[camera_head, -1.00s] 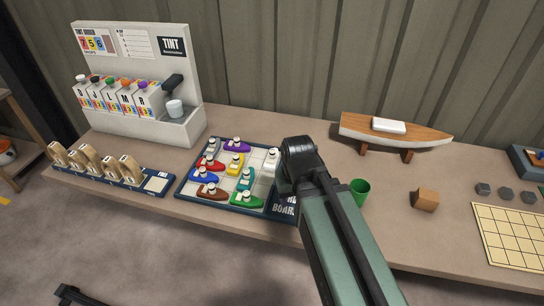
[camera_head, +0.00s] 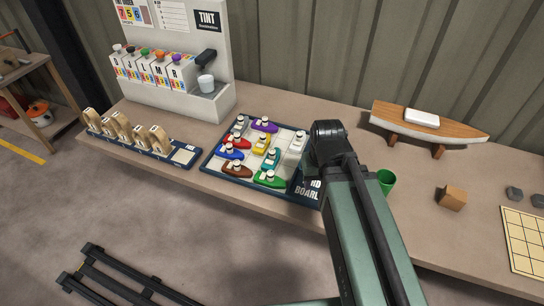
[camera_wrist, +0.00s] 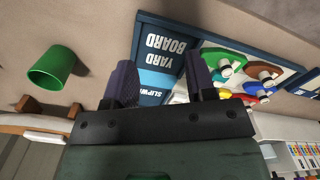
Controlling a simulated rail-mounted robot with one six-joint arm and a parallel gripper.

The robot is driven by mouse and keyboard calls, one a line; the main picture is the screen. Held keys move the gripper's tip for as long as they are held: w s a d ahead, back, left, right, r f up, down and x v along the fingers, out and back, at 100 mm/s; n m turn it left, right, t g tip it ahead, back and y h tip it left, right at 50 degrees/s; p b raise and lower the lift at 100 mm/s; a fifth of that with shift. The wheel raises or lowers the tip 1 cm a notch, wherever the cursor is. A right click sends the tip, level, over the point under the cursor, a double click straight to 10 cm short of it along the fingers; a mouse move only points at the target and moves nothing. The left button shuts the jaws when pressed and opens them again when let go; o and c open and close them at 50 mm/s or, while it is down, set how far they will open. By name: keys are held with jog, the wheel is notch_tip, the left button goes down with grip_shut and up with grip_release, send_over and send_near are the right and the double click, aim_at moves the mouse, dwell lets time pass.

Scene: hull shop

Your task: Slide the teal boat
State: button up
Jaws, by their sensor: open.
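The teal boat (camera_head: 270,158) sits on the yard board (camera_head: 212,163), between the yellow boat (camera_head: 262,144) and the green boat (camera_head: 270,179). In the wrist view I cannot pick the teal boat out. My gripper (camera_wrist: 160,80) is open and empty in the wrist view, its two dark fingers in front of the board's lettered end. In the head view my arm hides the gripper and covers the board's right end.
Purple, red, blue, brown and white boats share the board. A green cup (camera_head: 386,181) and a wooden block (camera_head: 452,198) stand to the right. A wooden boat model (camera_head: 428,127) is at the back. The tint machine (camera_head: 207,100) and wooden pieces (camera_head: 124,132) are left.

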dwell(0.5)
jog(key=n, duration=0.4)
send_near(272, 151)
jog(key=shift+w+f+b, duration=0.1)
jog(key=shift+b, duration=0.2)
notch_tip(272, 151, down, 10)
jog(key=b, duration=1)
jog(key=shift+f, duration=0.25)
jog(key=shift+r, duration=0.15)
jog(key=shift+c, duration=0.2)
grip_shut()
